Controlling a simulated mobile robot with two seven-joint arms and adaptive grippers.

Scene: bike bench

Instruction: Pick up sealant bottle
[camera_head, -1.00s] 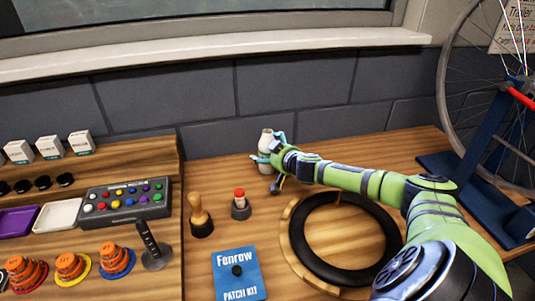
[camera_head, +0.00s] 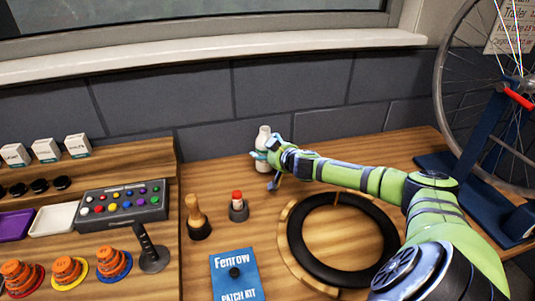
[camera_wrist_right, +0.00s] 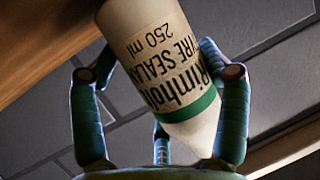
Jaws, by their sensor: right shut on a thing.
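The sealant bottle (camera_head: 263,140) is white with a pale label, and stands at the back of the bench near the wall in the head view. My right gripper (camera_head: 267,158) is shut on it, reaching in from the right. In the right wrist view the bottle (camera_wrist_right: 160,60) fills the middle, with label text reading tyre sealant, 250 ml, and a green band near its tapered end. The fingers of my right gripper (camera_wrist_right: 160,110) sit on both sides of it. Whether the bottle's base touches the bench cannot be told. My left gripper is not in view.
A black tyre ring (camera_head: 338,278) on a wooden stand lies below my right arm. A wheel on a blue stand (camera_head: 480,140) is at right.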

